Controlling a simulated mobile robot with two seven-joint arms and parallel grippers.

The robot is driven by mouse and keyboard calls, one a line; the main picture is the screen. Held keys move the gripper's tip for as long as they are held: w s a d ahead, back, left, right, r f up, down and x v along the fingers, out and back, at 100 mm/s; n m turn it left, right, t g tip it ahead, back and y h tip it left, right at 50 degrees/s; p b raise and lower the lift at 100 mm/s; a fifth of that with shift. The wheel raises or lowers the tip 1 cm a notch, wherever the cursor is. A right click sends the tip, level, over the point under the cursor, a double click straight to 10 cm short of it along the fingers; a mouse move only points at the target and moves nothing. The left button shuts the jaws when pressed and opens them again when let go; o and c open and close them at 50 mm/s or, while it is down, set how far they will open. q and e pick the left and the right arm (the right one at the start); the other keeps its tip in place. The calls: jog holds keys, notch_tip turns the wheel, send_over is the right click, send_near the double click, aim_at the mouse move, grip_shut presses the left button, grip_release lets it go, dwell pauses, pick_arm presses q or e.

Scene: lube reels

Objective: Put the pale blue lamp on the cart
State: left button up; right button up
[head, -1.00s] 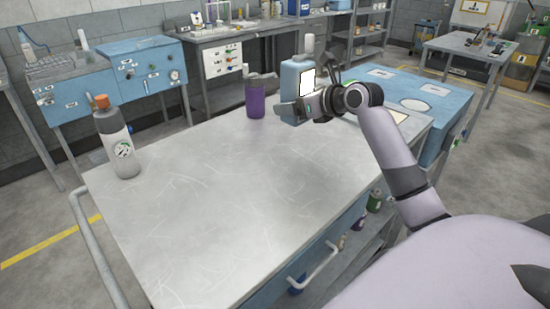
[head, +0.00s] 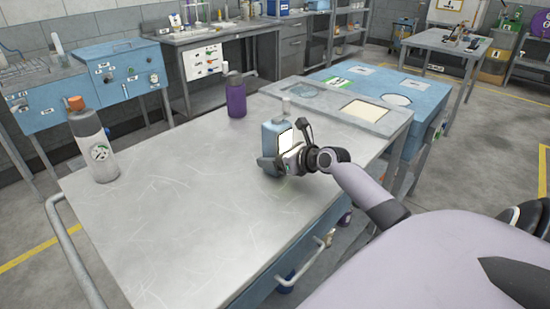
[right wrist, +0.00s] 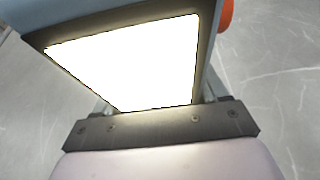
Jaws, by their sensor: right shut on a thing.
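The pale blue lamp (head: 270,140) is a boxy body with a bright lit panel, seen over the right half of the cart's grey top (head: 190,190). My right gripper (head: 280,165) is shut on its lower part. The lamp looks upright and low, but I cannot tell whether its base touches the top. In the right wrist view the lamp's lit panel (right wrist: 135,65) fills the upper middle, just beyond the gripper (right wrist: 160,125); its fingertips are hidden. My left gripper is not in view.
A grey bottle with an orange cap (head: 93,145) stands on the cart's left side, a purple bottle (head: 236,97) at its far edge. Beyond the cart, a grey board (head: 335,105) with round and square marks adjoins a blue bench (head: 370,82). The cart's front middle is clear.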

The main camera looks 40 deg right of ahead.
jog(key=shift+r, duration=0.15)
jog(key=o, duration=1.4)
jog(key=shift+c, duration=0.2)
jog(key=p+v, duration=0.1)
jog(key=v, duration=1.1)
